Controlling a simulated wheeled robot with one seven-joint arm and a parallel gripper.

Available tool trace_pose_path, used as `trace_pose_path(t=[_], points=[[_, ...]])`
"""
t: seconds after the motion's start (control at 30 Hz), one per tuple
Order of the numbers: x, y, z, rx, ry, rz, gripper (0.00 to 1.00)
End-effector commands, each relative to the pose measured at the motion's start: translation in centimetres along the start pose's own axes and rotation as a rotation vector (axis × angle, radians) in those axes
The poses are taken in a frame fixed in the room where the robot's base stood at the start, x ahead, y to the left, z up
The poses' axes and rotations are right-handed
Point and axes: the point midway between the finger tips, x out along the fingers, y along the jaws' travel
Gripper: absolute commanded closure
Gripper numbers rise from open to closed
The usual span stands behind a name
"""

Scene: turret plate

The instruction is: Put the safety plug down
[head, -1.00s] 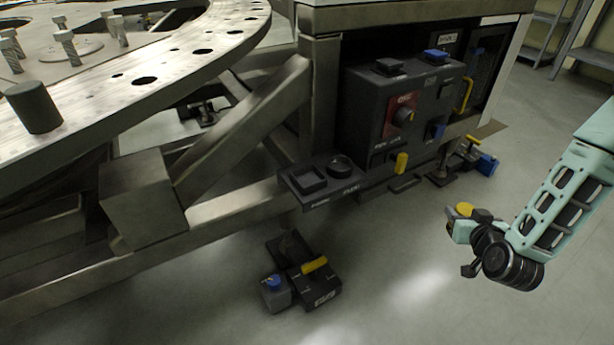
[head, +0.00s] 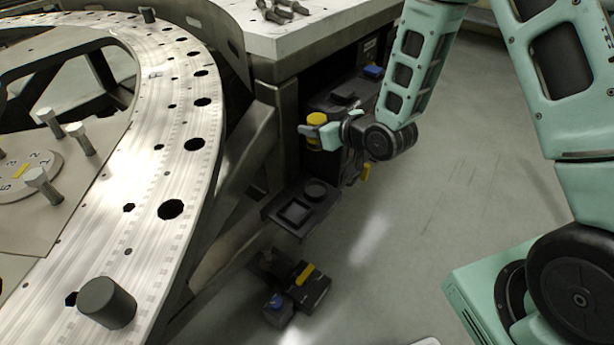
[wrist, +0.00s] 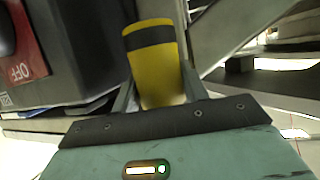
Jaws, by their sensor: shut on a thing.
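The safety plug is a yellow cylinder with a dark band near its end. It shows in the head view (head: 317,118) and between my fingers in the wrist view (wrist: 158,72). My gripper (head: 322,131) is shut on it, in front of the black control box (head: 343,97). The wrist view shows my gripper (wrist: 160,92) with a finger on each side of the plug. A small black shelf (head: 270,208) with a square recess and a round recess sticks out below, lower left of my gripper. The gap between plug and box cannot be told.
The box's red OFF panel (wrist: 30,50) is at the left in the wrist view. A large metal ring plate (head: 165,120) fills the left of the head view. A black floor unit with a yellow handle (head: 305,274) lies below the shelf.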

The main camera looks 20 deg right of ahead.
Motion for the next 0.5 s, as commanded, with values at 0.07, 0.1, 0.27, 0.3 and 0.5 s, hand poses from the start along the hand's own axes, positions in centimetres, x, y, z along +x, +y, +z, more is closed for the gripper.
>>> trace_pose_path(t=[0.07, 0.1, 0.27, 0.3, 0.5], points=[[0.5, 0.0, 1.4, 0.001, -0.004, -0.002, 0.82], [0.9, 0.0, 2.3, 0.002, -0.006, -0.002, 0.82], [2.4, 0.0, 6.2, 0.002, -0.006, -0.001, 0.82], [2.9, 0.0, 7.2, 0.002, -0.005, -0.001, 0.82], [4.5, -0.1, 11.2, 0.001, -0.003, -0.001, 0.82]])
